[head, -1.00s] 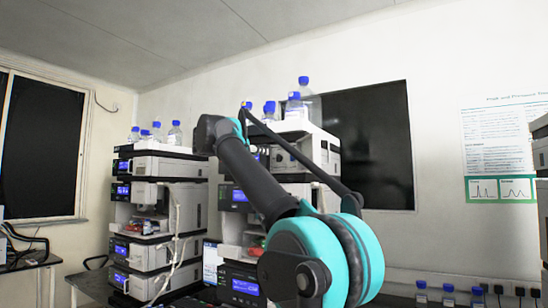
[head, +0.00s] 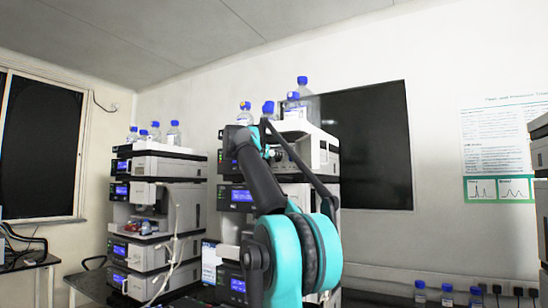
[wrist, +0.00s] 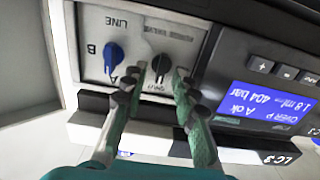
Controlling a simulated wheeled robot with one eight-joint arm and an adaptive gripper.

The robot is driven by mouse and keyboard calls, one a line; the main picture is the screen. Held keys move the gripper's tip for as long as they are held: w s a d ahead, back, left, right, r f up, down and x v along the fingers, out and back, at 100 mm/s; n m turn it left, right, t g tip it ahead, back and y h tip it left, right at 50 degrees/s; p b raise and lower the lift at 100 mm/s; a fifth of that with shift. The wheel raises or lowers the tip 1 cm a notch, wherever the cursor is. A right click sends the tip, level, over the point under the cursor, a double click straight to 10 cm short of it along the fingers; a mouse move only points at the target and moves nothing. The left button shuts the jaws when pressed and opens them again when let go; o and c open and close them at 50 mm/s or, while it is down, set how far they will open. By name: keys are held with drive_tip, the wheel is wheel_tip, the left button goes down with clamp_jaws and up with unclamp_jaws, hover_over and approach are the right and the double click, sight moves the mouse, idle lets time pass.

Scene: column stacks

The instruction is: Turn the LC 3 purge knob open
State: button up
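In the wrist view a black knob (wrist: 162,65) sits on a pale panel with small lettering around it, some of it looking like VALVE and SHUT. A blue knob (wrist: 113,57) is to its left, near the letters A and B and the word LINE. An LC 3 label (wrist: 281,158) is at lower right. My gripper (wrist: 160,72) is open, its fingertips on either side of the black knob, with gaps showing; contact cannot be told. In the head view the arm's end is at the upper part of the middle stack (head: 322,155); the knob cannot be made out there.
A lit blue display (wrist: 262,103) and a row of buttons (wrist: 285,72) are right of the knobs. Blue-capped bottles (head: 293,105) stand on top of the middle stack. Another instrument stack (head: 160,165) stands to the left, and a dark wall screen (head: 375,145) is behind.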

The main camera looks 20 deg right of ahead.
clamp_jaws()
drive_tip(key=shift+n, duration=0.3)
drive_tip(key=n, duration=1.1)
drive_tip(key=f+n, duration=0.1)
drive_tip(key=n, duration=0.5)
drive_tip(key=shift+w+a, duration=0.3)
idle(0.4)
